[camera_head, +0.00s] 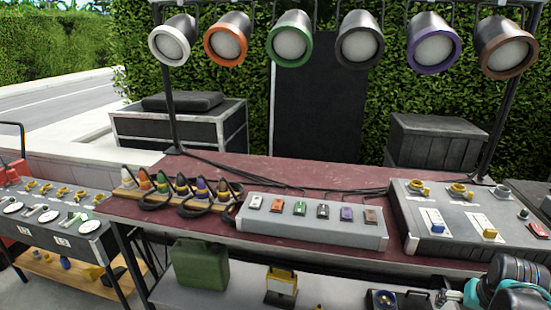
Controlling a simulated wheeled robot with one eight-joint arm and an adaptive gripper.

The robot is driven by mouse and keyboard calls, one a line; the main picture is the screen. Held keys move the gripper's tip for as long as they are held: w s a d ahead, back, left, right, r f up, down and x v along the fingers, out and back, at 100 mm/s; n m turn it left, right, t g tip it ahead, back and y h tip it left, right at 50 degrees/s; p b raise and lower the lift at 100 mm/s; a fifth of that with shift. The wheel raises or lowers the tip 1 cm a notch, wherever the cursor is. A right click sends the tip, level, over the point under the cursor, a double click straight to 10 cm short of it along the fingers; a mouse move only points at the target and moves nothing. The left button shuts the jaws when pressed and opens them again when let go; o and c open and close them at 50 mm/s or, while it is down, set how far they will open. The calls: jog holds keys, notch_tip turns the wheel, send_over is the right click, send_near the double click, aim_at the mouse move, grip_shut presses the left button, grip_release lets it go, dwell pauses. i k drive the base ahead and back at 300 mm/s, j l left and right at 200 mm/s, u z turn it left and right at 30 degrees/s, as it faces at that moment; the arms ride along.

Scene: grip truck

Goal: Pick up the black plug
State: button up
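A row of plugs with coloured bands stands in a wooden strip (128,191) at the left end of the dark red table. The black plug (181,186) appears to be the one between the green plug (163,183) and the purple plug (201,188). It is small, and its lower part is partly hidden by black cables. My gripper (449,298) is at the lower right edge, low and far to the right of the plugs. Its fingers are mostly out of frame or unclear, so its opening cannot be told.
A grey switch box (312,238) with coloured switches stands right of the plugs. A larger grey control panel (465,244) is at the right. Coloured spotlights hang above on a frame. A green canister (200,265) stands on the lower shelf. Another table (52,235) is at the left.

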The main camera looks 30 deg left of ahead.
aim_at(183, 184)
jog(key=u, duration=2.1)
